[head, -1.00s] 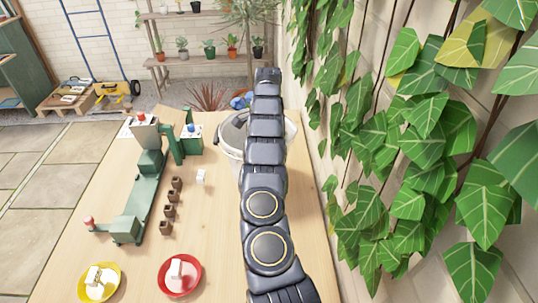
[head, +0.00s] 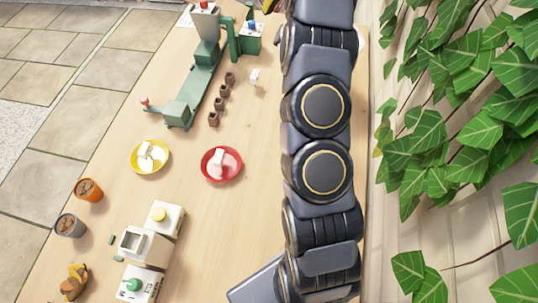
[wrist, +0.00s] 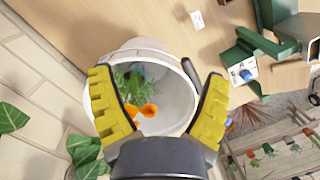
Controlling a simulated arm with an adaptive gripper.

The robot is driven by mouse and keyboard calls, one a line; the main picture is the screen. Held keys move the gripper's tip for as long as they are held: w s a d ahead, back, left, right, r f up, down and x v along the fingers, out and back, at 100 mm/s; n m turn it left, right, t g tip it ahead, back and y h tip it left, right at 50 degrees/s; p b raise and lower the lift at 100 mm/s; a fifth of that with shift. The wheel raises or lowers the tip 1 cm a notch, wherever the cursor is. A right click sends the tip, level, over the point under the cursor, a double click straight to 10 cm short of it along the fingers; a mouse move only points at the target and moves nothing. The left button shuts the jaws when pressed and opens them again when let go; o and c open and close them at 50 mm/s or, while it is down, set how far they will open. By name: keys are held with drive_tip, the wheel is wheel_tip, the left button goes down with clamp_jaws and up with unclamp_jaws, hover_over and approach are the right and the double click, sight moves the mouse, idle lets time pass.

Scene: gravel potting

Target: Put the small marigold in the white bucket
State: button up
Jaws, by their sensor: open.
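The white bucket (wrist: 176,73) shows in the wrist view with its round mouth facing me. In the head view it is almost wholly hidden behind my arm. A small marigold with orange flowers (wrist: 147,109) and green leaves (wrist: 128,80) lies inside the bucket, below its rim. My gripper (wrist: 157,76), with yellow ridged fingers, is open over the bucket. One finger is at each side of the mouth, and nothing is held between them.
A green machine (head: 192,95), small brown pots (head: 219,104), a yellow plate (head: 150,170) and a red plate (head: 209,175) stand left of my arm. An orange pot (head: 89,190), a grey pot (head: 70,225) and white devices (head: 150,245) are nearer. A leafy wall (head: 460,130) borders the right.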

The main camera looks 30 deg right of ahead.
drive_tip(key=s+a+r+n, duration=0.4)
drive_tip(key=s+a, duration=0.1)
drive_tip(key=a, duration=0.4)
drive_tip(key=s+a+r+n, duration=0.4)
drive_tip(key=s+a+n, duration=0.15)
drive_tip(key=a, duration=0.35)
drive_tip(key=s+a+f+n, duration=0.1)
drive_tip(key=s+a+n, duration=0.1)
drive_tip(key=s, duration=0.6)
drive_tip(key=s+a+f+n+g+h, duration=0.1)
drive_tip(key=s+a+n, duration=0.2)
drive_tip(key=s, duration=0.4)
drive_tip(key=s+a+f+n+g, duration=0.1)
drive_tip(key=s+a+f+n, duration=0.1)
drive_tip(key=s, duration=0.6)
drive_tip(key=shift+s+a, duration=0.3)
drive_tip(key=shift+a, duration=0.05)
